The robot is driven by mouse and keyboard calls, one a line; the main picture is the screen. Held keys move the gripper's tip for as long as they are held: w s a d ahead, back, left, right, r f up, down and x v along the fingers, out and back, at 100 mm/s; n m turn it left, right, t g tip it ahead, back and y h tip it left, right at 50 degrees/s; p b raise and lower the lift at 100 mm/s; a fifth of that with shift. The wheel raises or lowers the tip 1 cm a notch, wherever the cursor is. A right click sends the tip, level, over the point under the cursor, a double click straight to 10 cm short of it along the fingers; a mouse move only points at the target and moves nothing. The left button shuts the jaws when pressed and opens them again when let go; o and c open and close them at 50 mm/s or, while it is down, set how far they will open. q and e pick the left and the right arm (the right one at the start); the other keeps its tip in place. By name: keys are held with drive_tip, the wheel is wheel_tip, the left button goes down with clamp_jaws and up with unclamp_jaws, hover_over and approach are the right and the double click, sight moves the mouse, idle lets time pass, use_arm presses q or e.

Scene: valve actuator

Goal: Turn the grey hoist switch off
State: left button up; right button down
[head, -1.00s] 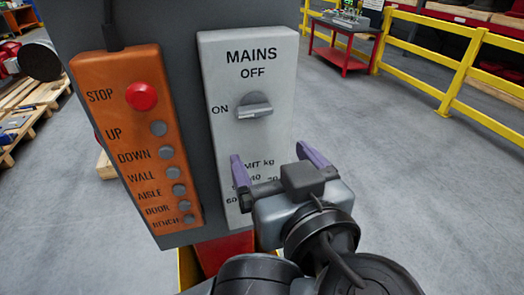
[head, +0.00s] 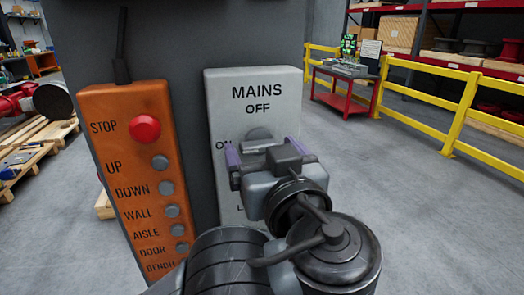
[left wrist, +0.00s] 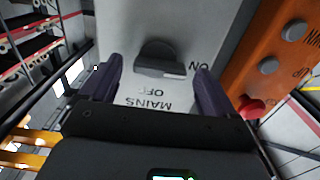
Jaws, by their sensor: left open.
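The grey hoist switch is a rotary knob (head: 259,133) on a light grey panel (head: 285,88) marked MAINS, OFF and ON. In the left wrist view the panel is upside down and the knob (left wrist: 158,56) shows clearly, its white mark on the side towards ON. My left gripper (head: 262,149) is open in front of the panel, partly hiding the knob and lettering in the head view. In the left wrist view its purple fingers (left wrist: 159,68) stand on either side of the knob, apart from it. My right gripper is not in view.
An orange pendant (head: 112,105) with a red stop button (head: 145,129) and several grey buttons hangs just left of the panel. A dark column (head: 190,50) stands behind both. Yellow railing (head: 462,112) and a red cart (head: 340,97) are farther back; the floor at right is clear.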

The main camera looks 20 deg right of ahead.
use_arm(q)
drive_tip(key=shift+w, duration=0.5)
drive_tip(key=c, duration=1.1)
drive_tip(key=shift+o, duration=0.2)
